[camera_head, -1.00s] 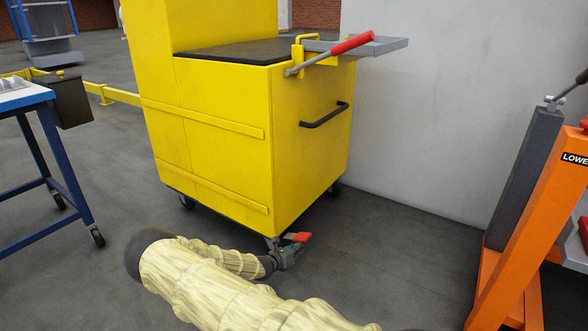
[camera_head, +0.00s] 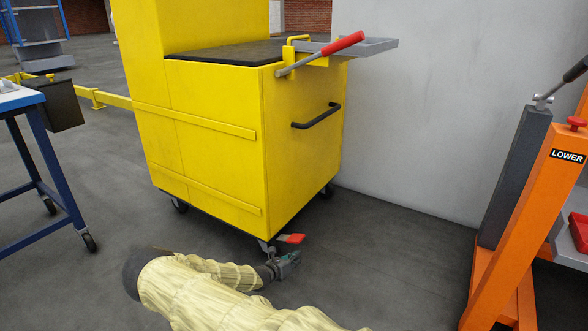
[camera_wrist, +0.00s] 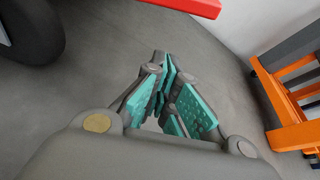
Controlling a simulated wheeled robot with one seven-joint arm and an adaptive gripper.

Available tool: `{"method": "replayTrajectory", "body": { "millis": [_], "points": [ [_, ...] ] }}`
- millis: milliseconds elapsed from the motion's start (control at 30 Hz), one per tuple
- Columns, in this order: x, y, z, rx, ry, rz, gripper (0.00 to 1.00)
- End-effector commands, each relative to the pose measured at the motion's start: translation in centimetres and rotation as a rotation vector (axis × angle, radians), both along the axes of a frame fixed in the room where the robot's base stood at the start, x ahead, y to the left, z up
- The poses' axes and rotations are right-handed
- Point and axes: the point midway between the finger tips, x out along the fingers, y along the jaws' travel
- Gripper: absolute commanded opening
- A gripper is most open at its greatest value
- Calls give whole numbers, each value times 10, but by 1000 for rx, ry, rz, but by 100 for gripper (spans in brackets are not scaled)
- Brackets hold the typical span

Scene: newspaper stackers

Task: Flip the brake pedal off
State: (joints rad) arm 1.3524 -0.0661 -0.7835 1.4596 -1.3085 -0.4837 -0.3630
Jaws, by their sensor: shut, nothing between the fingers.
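The red brake pedal (camera_head: 291,239) is at the front lower corner caster of the yellow cart (camera_head: 215,110). In the wrist view the pedal (camera_wrist: 192,5) shows as a red edge at the top, with the dark caster wheel (camera_wrist: 32,28) to its left. My gripper (camera_head: 290,259) is low over the floor, just below and in front of the pedal. In the wrist view my gripper (camera_wrist: 167,85) has its teal-padded fingers together and empty. A gap shows between the fingers and the pedal in the wrist view.
An orange lift (camera_head: 530,210) marked LOWER stands at the right. A blue-legged table (camera_head: 45,160) is at the left. A grey wall (camera_head: 440,110) is behind the cart. Floor between the cart and the lift is clear.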

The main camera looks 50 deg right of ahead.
Motion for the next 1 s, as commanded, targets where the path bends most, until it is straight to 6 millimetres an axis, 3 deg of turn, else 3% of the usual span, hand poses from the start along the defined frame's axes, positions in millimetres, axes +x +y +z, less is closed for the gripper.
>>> {"method": "replayTrajectory", "body": {
  "millis": [500,700,1000],
  "points": [
    [3,77,27,2,0,-2,0],
    [4,91,30,0,1,-2,0],
    [4,94,30,0,0,-2,0]
  ]
}}
